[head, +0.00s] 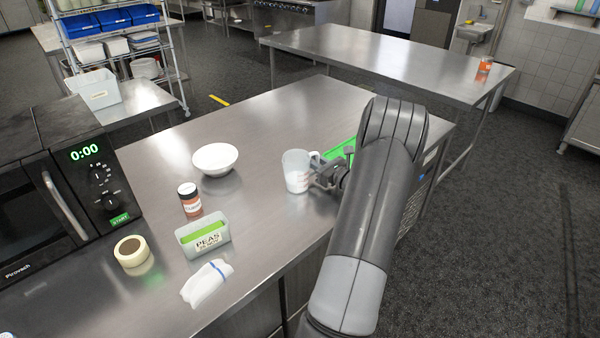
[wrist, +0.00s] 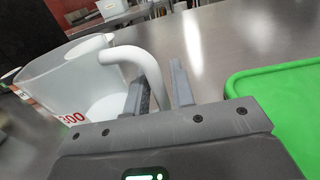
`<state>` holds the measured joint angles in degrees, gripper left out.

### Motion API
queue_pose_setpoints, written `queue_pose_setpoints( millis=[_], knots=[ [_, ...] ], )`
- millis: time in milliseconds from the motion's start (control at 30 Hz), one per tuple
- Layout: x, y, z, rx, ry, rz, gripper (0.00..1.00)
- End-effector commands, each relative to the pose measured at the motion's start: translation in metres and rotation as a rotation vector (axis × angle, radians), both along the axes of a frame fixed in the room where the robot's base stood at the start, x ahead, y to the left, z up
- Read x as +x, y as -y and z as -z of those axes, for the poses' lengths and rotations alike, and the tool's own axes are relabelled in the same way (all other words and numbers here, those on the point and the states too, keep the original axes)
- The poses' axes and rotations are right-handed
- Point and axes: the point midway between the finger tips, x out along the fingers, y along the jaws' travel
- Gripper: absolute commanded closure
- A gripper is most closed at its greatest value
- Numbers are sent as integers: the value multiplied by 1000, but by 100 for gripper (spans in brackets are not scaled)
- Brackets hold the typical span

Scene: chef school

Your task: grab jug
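In the wrist view the jug (wrist: 68,85) fills the left side, with red markings and a white handle (wrist: 150,68). My gripper (head: 318,178) is at the handle side of the jug. In the wrist view its two fingers (wrist: 160,90) stand apart, one on each side of the handle's outer part. A small gap seems to show beside the right finger. The lower part of the handle is hidden by the gripper.
A white bowl (head: 215,158), a spice jar (head: 189,198), a peas container (head: 203,238), a tape roll (head: 132,251) and a cloth (head: 207,283) are to the left. A microwave (head: 60,180) stands far left.

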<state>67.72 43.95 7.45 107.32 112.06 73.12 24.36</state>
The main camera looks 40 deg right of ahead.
Motion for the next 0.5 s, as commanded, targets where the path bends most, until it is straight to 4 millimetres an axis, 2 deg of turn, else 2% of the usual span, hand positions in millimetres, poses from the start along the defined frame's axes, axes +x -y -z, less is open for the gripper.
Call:
queue_pose_setpoints(
  millis=[233, 500],
  knots=[
    [5, 0, 0, 1, 0, 1, 78],
    [4, 0, 0, 1, 0, 1, 99]
  ],
)
